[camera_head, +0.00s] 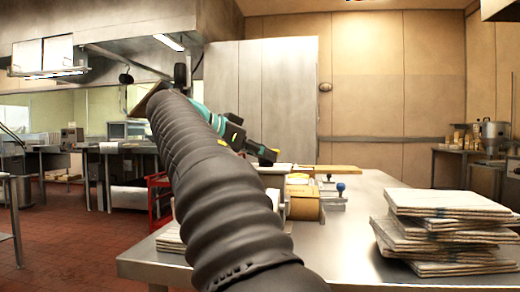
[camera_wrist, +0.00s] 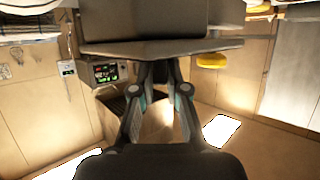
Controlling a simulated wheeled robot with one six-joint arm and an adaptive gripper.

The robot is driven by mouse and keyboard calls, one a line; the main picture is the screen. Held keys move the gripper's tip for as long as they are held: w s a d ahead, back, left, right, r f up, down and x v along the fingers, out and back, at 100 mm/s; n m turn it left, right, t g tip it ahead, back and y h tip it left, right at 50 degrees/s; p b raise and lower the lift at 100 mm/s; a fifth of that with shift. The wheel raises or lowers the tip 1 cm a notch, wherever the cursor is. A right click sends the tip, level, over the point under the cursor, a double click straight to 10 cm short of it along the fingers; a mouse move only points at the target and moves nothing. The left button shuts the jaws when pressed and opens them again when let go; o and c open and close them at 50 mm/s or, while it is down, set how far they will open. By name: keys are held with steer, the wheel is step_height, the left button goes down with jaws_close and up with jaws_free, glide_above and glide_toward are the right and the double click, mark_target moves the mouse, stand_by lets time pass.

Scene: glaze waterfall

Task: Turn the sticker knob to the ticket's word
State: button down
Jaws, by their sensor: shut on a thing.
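In the wrist view the two fingers of my gripper (camera_wrist: 161,76) close in at the lower edge of a dark block (camera_wrist: 143,20) with a wide grey plate-like edge. The fingertips are partly hidden there, and I cannot make out the thing between them. In the head view my arm stretches over the metal table (camera_head: 350,240), and my gripper (camera_head: 264,156) is small and dark at its far side. I cannot pick out the sticker knob, its words or the ticket for certain.
A stack of pale folded cloths or slabs (camera_head: 440,228) stands on the table's right. The wrist view shows a box with a lit screen (camera_wrist: 106,72) and a yellow round thing (camera_wrist: 211,61).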

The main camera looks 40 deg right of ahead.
steer(key=shift+f+g, duration=0.15)
steer(key=shift+g, duration=0.25)
steer(key=c, duration=1.2)
jaws_free()
steer(key=shift+m, duration=0.3)
steer(key=v, duration=1.2)
steer(key=shift+s, duration=0.1)
